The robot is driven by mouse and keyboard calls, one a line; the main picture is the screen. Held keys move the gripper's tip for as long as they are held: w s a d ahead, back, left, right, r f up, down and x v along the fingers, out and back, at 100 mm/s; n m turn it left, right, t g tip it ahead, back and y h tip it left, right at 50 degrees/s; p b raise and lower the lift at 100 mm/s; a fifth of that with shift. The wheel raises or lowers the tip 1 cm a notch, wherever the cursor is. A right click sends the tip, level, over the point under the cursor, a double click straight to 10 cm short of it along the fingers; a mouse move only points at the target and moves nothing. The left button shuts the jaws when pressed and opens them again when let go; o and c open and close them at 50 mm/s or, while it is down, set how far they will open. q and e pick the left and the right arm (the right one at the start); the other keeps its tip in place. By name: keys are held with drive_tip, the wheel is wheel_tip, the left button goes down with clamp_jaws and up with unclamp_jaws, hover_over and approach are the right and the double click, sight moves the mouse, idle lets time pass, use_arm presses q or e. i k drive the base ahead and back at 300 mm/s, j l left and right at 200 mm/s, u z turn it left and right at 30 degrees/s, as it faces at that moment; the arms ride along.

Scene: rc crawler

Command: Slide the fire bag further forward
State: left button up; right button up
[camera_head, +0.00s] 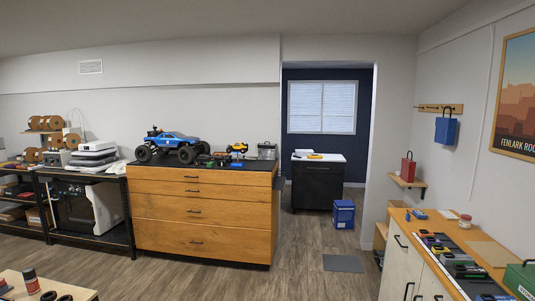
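No label lets me tell for sure which thing is the fire bag. A red bag (407,168) with a handle stands upright on a small wooden wall shelf (405,182) at the right. A blue bag (446,130) hangs from a wooden peg rail (440,108) above and to the right of it. A blue box-like container (343,214) stands on the floor in front of a dark cabinet. Neither of my grippers is in view.
A wooden drawer chest (200,215) carries a blue RC truck (175,141). A counter (435,245) with trays of small parts runs along the right wall. A dark cabinet (318,185) stands in the alcove, and a grey mat (343,263) lies on the floor. The middle floor is clear.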

sight(264, 153)
drive_tip(key=i+j, duration=0.1)
drive_tip(key=i, duration=0.25)
drive_tip(key=i+z, duration=0.15)
drive_tip(key=i, duration=0.5)
drive_tip(key=i+z, duration=0.1)
drive_tip(key=i, duration=0.5)
drive_tip(key=i+z, duration=0.15)
drive_tip(key=i, duration=0.5)
drive_tip(key=i+j+z, duration=0.15)
drive_tip(key=i, duration=0.5)
drive_tip(key=i+j+z, duration=0.1)
drive_tip(key=i, duration=0.5)
drive_tip(key=i+z, duration=0.45)
drive_tip(key=i, duration=1.45)
drive_tip(key=i+u, duration=0.35)
drive_tip(key=u, duration=0.15)
drive_tip(key=i+l+u, duration=0.1)
drive_tip(key=i+u, duration=0.25)
drive_tip(key=u, duration=0.15)
drive_tip(key=i+l+u, duration=0.25)
drive_tip(key=u, duration=0.25)
drive_tip(key=i+l+u, duration=0.3)
drive_tip(key=u, duration=0.2)
drive_tip(key=i+l+u, duration=0.3)
drive_tip(key=l+u, duration=0.25)
drive_tip(key=i+l+u, duration=0.3)
drive_tip(key=l+u, duration=0.25)
drive_tip(key=l, duration=0.1)
